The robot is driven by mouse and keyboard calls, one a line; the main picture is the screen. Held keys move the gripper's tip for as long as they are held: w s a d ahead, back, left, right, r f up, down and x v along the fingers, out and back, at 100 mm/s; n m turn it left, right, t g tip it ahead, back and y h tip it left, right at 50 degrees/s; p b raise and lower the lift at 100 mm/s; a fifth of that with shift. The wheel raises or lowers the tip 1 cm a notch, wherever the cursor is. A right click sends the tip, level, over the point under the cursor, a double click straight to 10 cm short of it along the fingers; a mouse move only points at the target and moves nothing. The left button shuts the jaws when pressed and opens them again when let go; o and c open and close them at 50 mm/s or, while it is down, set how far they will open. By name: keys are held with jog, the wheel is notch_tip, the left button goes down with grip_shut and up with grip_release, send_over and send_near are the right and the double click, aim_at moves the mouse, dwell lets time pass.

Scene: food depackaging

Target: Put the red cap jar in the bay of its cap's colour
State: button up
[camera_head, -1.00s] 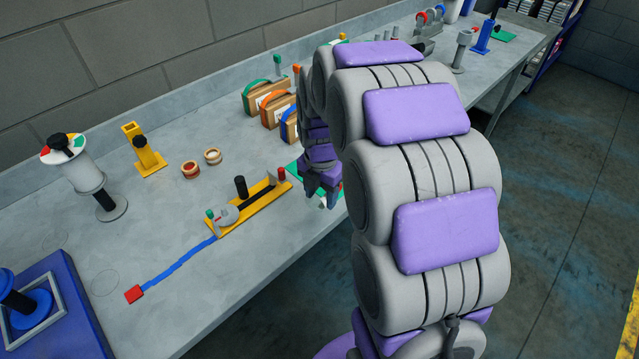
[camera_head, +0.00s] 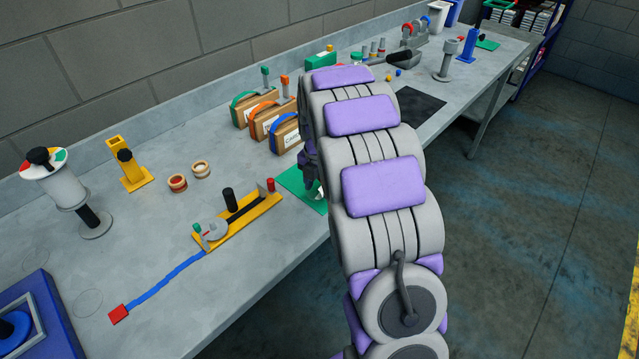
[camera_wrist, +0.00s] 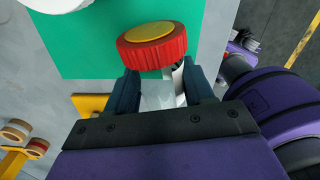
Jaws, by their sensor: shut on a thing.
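The red cap jar shows in the wrist view, with a ridged red cap (camera_wrist: 152,46) that has a yellow disc on top and a pale, clear-looking body (camera_wrist: 160,96). My gripper (camera_wrist: 160,78) is shut on the jar body, with one dark finger on each side and the cap beyond the fingertips. The jar is over or beside a green mat (camera_wrist: 90,50). In the head view my arm hides the jar and most of the gripper. Three brown boxes with a green (camera_head: 250,104), an orange (camera_head: 268,120) and a blue (camera_head: 287,134) arch stand behind the mat.
A yellow fixture (camera_head: 240,218) with a black post lies left of the green mat (camera_head: 300,190). A black mat (camera_head: 418,104) lies right of my arm. The bench's front edge is close by.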

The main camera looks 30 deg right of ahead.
aim_at(320, 182)
jog(key=shift+w+d+f, duration=0.4)
jog(key=shift+w+f, duration=0.1)
jog(key=shift+w, duration=0.15)
jog(key=shift+w+d+f, duration=0.4)
jog(key=shift+w+f, duration=0.1)
jog(key=shift+w, duration=0.1)
jog(key=shift+f, duration=0.1)
jog(key=o, duration=1.1)
jog(key=shift+o, duration=0.2)
jog(key=shift+f+b, duration=0.15)
jog(key=shift+b, duration=0.35)
notch_tip(320, 182, up, 18)
jog(key=p, duration=0.5)
jog(key=shift+w+a+f, duration=0.15)
jog(key=shift+w+f, duration=0.05)
jog(key=shift+w, duration=0.15)
